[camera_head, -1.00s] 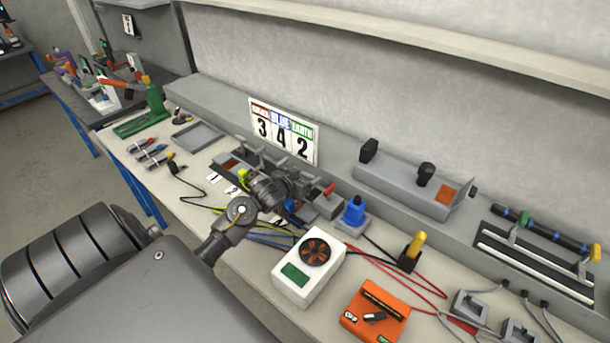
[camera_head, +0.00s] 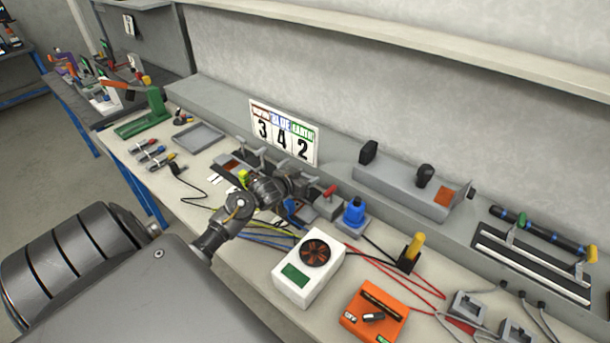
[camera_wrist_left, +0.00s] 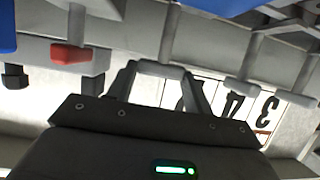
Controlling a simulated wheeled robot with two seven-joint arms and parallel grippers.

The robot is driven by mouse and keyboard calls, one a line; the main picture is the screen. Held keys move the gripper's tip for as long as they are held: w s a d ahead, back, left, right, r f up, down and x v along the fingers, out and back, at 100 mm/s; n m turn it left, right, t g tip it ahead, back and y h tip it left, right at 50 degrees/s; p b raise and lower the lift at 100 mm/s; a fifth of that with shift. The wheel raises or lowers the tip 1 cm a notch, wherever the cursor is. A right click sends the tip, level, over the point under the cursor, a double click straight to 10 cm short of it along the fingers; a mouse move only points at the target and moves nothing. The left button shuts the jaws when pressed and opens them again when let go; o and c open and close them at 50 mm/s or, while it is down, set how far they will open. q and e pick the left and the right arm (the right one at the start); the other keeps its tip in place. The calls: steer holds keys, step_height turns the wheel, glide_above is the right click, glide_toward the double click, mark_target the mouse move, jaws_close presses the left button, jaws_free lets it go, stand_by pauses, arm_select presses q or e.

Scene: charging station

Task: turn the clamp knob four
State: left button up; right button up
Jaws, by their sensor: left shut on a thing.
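A row of grey clamps with bar-shaped knobs stands below the number sign; one of the bar knobs (camera_wrist_left: 245,90) shows in the left wrist view. My left gripper (camera_head: 300,184) reaches into this row. In the left wrist view, its two fingers (camera_wrist_left: 160,78) are shut on another grey clamp knob (camera_wrist_left: 162,68), one at each end of the bar. No number on the held knob can be read. My gripper and wrist hide much of that clamp in the head view. My right gripper is not in view.
A red-handled part (camera_head: 330,191) and a blue connector (camera_head: 354,211) stand just right of my gripper. The sign (camera_head: 284,131) stands close behind. A white meter (camera_head: 308,270), an orange box (camera_head: 374,313) and loose cables lie on the bench in front and right.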

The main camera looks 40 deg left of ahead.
arm_select(q)
steer(key=shift+a+h, duration=0.1)
steer(key=shift+h, duration=0.3)
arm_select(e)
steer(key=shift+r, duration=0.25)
arm_select(q)
steer(key=o, duration=1)
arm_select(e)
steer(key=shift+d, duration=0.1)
arm_select(q)
steer(key=b+v, duration=0.1)
steer(key=v, duration=0.9)
steer(key=shift+s+r, duration=0.25)
steer(key=shift+s, duration=0.1)
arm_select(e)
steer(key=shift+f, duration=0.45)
